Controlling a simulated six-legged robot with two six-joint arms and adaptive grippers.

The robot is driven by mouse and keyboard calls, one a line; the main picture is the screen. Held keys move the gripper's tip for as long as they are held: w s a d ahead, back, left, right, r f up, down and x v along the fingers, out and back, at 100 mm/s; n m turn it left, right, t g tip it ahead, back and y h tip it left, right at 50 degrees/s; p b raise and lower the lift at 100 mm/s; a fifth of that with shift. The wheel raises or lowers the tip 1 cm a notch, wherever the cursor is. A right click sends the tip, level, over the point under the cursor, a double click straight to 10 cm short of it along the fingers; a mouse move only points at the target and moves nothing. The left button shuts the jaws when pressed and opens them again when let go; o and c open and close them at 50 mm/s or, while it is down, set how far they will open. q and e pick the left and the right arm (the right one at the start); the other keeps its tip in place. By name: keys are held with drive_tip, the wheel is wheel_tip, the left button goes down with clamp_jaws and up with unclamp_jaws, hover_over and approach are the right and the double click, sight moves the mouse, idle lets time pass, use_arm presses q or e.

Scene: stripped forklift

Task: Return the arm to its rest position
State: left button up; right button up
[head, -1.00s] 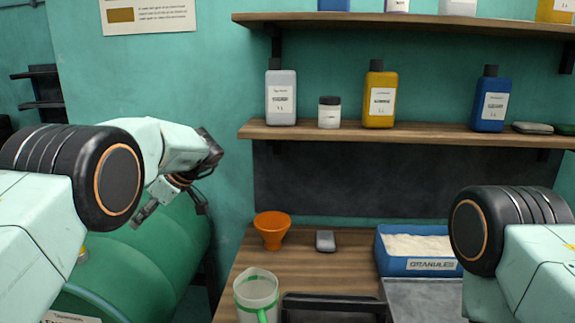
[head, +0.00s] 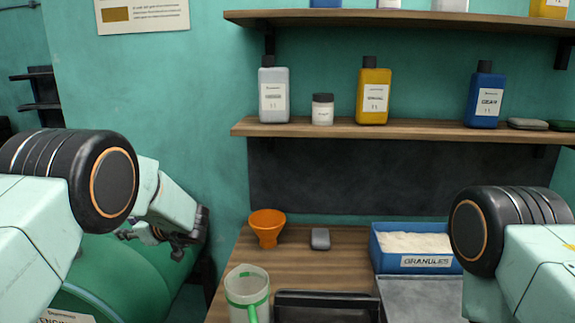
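My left arm comes in from the left, with its forearm angled down to the right. My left gripper (head: 164,243) hangs in front of the green drum (head: 130,275), left of the wooden bench. Its fingers look spread apart with nothing between them, though they are small and partly dark here. My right arm shows only its large joint and a pale link at the right edge. My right gripper is out of the picture.
The bench (head: 290,268) holds an orange funnel (head: 267,228), a grey block (head: 320,239), a clear jug (head: 247,290) and a blue granules bin (head: 415,262). Bottles stand on the lower shelf (head: 420,131). The wall between drum and shelf is clear.

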use_arm(q)
drive_tip(key=s+d+f+m+t+h+b, duration=0.1)
drive_tip(key=s+f+m, duration=0.1)
drive_tip(key=f, duration=0.4)
drive_tip(key=s+f+m+t+h+b, duration=0.1)
drive_tip(key=s+f+m, duration=0.1)
drive_tip(key=f, duration=0.4)
drive_tip(key=s+d+f+m+t+h+b, duration=0.1)
drive_tip(key=s+f+m+h, duration=0.1)
drive_tip(key=f, duration=0.3)
drive_tip(key=shift+s+d+f+m, duration=0.2)
drive_tip(key=shift+d+f+m, duration=0.2)
drive_tip(key=shift+m, duration=0.1)
drive_tip(key=s+d+f+m+g+h+b, duration=0.2)
drive_tip(key=s+d+f+m+h+b, duration=0.15)
drive_tip(key=s+f, duration=0.7)
drive_tip(key=s+d+f+m+g+h+b, duration=0.25)
drive_tip(key=s+d+f, duration=0.4)
drive_tip(key=s, duration=0.65)
drive_tip(key=s+d+f+m+g+h+b, duration=0.1)
drive_tip(key=s+f+g+b, duration=0.1)
drive_tip(key=s, duration=0.8)
drive_tip(key=s+d+f+g+h+b, duration=0.1)
drive_tip(key=s+f+b, duration=0.3)
drive_tip(key=s, duration=0.5)
wheel_tip(320, 180, down, 2)
drive_tip(key=shift+s+f+m+g+h, duration=0.15)
drive_tip(key=shift+s+m+g+h, duration=0.25)
drive_tip(key=shift+g+h, duration=0.3)
